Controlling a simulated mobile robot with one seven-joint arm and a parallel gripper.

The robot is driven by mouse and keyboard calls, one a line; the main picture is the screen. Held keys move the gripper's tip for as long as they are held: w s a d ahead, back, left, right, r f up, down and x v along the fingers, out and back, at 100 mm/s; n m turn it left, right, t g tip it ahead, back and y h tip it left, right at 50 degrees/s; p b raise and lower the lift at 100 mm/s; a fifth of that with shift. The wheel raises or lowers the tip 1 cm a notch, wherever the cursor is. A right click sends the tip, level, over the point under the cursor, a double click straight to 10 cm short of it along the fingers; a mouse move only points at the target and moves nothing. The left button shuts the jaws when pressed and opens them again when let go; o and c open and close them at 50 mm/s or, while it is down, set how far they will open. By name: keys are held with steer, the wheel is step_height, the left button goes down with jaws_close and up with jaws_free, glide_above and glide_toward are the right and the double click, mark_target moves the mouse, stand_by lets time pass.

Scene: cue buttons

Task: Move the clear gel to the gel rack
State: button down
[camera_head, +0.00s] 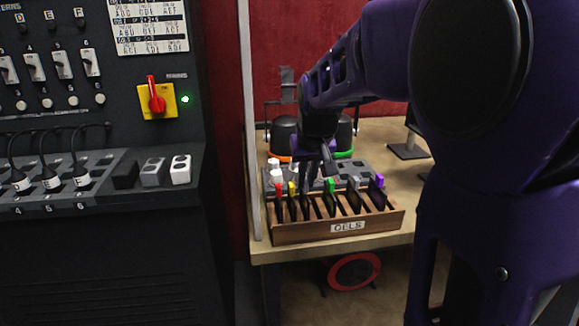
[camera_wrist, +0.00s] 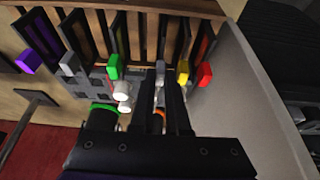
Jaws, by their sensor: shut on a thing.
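The wooden gel rack (camera_head: 290,234), labelled "GELS", sits at the front of the table. It holds a row of dark-framed gels with coloured tabs. My gripper (camera_head: 309,180) reaches down over the rack between the yellow and green tabs. It is shut on the pale tab of the clear gel (camera_wrist: 160,70), whose frame appears to stand in a slot of the rack. Whether it is fully seated I cannot tell. The fingers partly hide it in the wrist view. The rack also shows in the wrist view (camera_wrist: 210,8).
The red (camera_wrist: 204,75), yellow (camera_wrist: 183,73), green (camera_wrist: 114,67), grey (camera_wrist: 69,64) and purple (camera_wrist: 30,62) tabs stand close on both sides. Lamps (camera_head: 283,135) and a grey board are behind. A pale panel (camera_wrist: 235,90) stands beside the rack. Free tabletop lies at right.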

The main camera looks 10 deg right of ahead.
steer(key=shift+f, duration=0.15)
steer(key=c, duration=0.8)
jaws_free()
steer(key=shift+c, duration=0.2)
